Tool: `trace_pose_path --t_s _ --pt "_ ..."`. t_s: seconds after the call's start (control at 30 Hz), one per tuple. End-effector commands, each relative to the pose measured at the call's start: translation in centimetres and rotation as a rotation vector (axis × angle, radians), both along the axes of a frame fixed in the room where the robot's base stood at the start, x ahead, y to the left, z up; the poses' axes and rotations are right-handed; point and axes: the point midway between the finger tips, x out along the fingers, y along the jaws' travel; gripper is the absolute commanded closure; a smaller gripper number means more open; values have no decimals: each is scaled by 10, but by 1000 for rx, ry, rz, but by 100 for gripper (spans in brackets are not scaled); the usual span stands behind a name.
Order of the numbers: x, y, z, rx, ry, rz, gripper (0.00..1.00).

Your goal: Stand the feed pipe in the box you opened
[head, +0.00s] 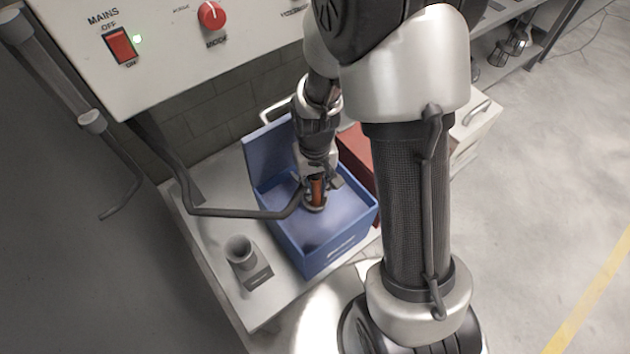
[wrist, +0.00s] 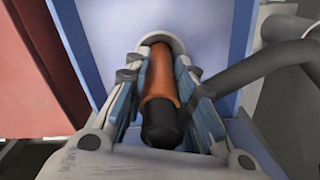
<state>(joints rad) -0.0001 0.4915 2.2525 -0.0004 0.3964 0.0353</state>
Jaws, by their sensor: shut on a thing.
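The blue box (head: 334,262) stands on the bench with its lid (head: 268,152) raised at the back. My gripper (head: 318,184) reaches down into the open box. It is shut on the feed pipe (head: 317,190), an orange tube that looks upright between the fingers. In the wrist view the orange pipe (wrist: 161,75) has a black end toward the camera, with a finger on each side. A pale round rim (wrist: 163,40) shows around its far end; I cannot tell whether it belongs to the pipe or the box, or whether the pipe touches the floor.
A dark bent bar (head: 235,213) runs from the left to beside my gripper, over the box edge. A grey funnel-like holder (head: 240,253) stands on the bench left of the box. A red box (head: 356,158) stands behind at right. A switch panel (head: 160,50) hangs above.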

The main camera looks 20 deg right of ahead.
Motion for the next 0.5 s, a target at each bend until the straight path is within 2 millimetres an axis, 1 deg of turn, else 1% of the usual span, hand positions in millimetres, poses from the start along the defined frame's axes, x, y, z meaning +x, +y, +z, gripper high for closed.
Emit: trace_pose_path --t_s 0.5 --pt "0 0 -19 0 0 0 100"
